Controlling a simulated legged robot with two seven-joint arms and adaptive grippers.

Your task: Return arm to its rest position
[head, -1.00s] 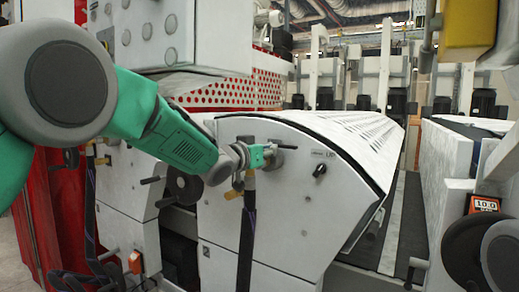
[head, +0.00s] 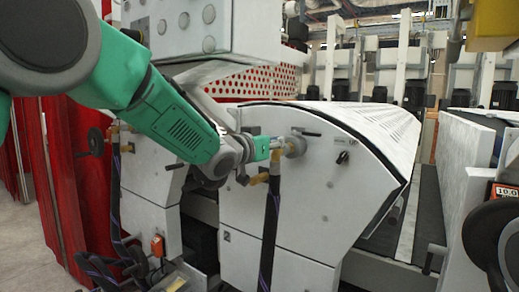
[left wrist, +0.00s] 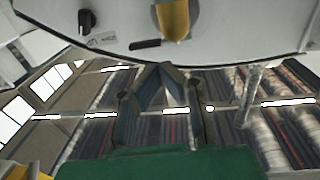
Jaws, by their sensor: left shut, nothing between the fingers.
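My left arm, green and grey, comes in from the left in the head view. The fingertips look small and partly merge with the fitting, so I cannot tell contact there. In the left wrist view the gripper (left wrist: 160,70) has its two fingers together with nothing between them. The panel's edge and a yellow handle (left wrist: 173,18) lie beyond the tips. My right gripper is out of view.
A black knob (head: 342,157) sits on the panel. Dark hoses (head: 271,235) hang below the valves. Open floor (head: 40,250) shows at lower left.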

